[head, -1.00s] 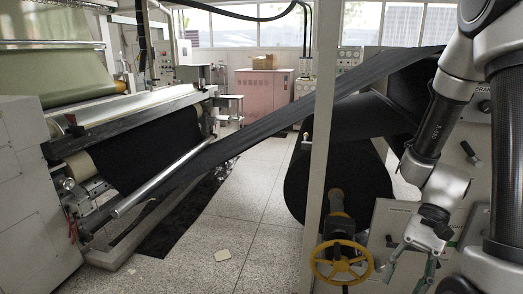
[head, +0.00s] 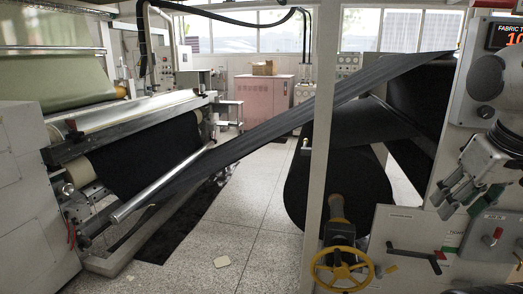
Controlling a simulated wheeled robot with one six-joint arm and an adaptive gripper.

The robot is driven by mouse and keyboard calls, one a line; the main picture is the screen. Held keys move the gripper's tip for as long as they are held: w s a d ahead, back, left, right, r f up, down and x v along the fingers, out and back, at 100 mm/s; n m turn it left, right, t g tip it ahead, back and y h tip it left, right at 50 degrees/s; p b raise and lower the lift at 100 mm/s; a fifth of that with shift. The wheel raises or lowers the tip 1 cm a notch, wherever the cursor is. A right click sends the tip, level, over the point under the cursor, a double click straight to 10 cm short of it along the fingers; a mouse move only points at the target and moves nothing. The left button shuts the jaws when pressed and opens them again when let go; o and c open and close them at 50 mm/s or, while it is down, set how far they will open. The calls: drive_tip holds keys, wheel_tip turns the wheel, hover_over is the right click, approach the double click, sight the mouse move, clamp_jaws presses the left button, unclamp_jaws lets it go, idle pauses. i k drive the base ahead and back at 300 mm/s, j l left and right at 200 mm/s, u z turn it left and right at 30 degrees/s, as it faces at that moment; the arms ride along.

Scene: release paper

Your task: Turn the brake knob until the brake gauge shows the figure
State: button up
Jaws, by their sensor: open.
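My gripper (head: 458,203) is at the right of the head view, fingers apart and empty, pointing down and left in front of the machine. A small plate with a red-tipped knob (head: 497,234) is below and right of my gripper, apart from it. A round dark knob (head: 486,112) sits on the grey upright panel above my gripper. I cannot tell which of these is the brake knob. A lit display (head: 508,36) at the top right reads "FABRIC T" and "10", cut off by the frame edge. No brake gauge can be made out.
A yellow handwheel (head: 342,264) stands beside a white post (head: 318,150). A large black fabric roll (head: 338,190) is behind. Open tiled floor (head: 240,215) lies to the left.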

sight(486, 112)
drive_tip(key=z, duration=1.3)
